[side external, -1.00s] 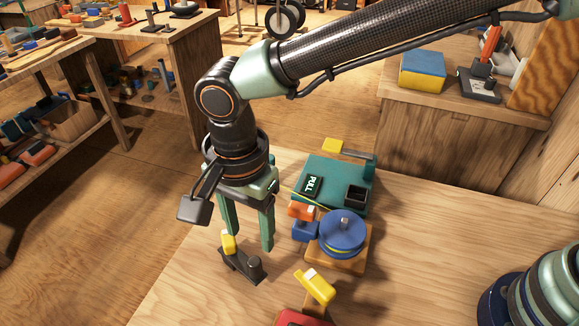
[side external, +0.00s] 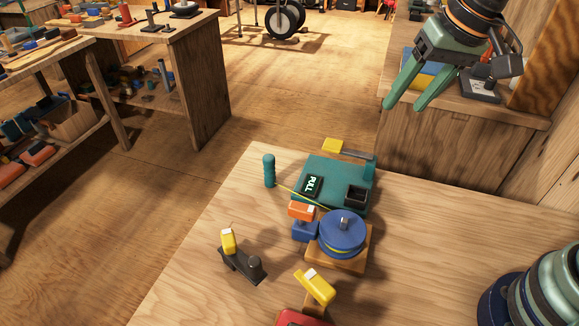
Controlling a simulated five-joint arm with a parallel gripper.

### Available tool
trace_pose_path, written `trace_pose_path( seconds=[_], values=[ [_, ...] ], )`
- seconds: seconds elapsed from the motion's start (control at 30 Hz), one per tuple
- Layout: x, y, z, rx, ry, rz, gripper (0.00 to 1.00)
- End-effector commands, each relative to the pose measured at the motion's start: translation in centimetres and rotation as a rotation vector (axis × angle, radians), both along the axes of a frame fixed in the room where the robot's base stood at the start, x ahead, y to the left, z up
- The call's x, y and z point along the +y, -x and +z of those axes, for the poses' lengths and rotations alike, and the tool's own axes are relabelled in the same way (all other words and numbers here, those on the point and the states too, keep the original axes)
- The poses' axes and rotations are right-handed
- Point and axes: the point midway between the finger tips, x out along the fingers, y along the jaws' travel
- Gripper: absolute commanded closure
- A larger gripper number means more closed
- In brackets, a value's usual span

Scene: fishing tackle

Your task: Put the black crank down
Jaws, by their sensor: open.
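The black crank (side external: 242,262) lies on the wooden tabletop, left of the blue spool. It is a dark bar with a yellow block (side external: 228,241) at its far end and a short dark upright knob at its near end. Nothing holds it. My gripper (side external: 404,106) is open and empty, high at the upper right and well away from the crank. Its green fingers point down and to the left.
A blue spool (side external: 343,232) sits on a wooden base. A teal box (side external: 326,178) marked PULL stands behind it. A teal peg (side external: 269,171) stands at the back left. A yellow-topped piece (side external: 316,287) stands in front. The tabletop left of the crank is clear.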

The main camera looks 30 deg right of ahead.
Motion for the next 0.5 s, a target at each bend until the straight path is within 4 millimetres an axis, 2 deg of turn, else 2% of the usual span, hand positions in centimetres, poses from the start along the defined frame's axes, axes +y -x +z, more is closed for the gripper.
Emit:
trace_pose_path(
  seconds=[0.03,0.2,0.33,0.5],
  values=[
    [-2.1,0.7,0.2,-0.039,0.023,0.028,0.41],
    [-6.5,2.9,-0.4,-0.125,0.122,0.148,0.41],
    [-8.2,3.9,-0.8,-0.157,0.176,0.204,0.41],
    [-8.8,4.2,-1.0,-0.167,0.198,0.229,0.41]
  ],
)
